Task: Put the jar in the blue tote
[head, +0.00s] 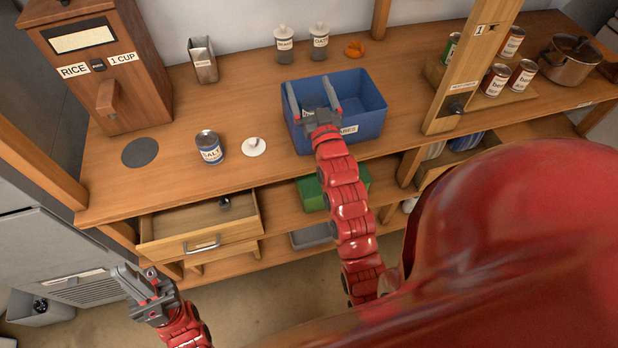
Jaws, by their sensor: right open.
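Two small lidded jars stand upright at the back of the counter: a left jar (284,48) and a right jar (319,42), both with white knobbed lids and labels. The blue tote (368,97) sits on the counter to their front right. My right gripper (312,92) is open, its two fingers spread over the left part of the tote. I see nothing between the fingers. The gripper and wrist hide part of the tote's inside and its label. My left gripper (137,276) is low at the left, apart from the drawer and counter, and looks open and empty.
A salt can (209,148) and a white knobbed disc (254,146) are left of the tote. A rice dispenser (105,65) is at the far left. A wooden post (470,70) stands right of the tote. An open drawer (200,222) juts out below.

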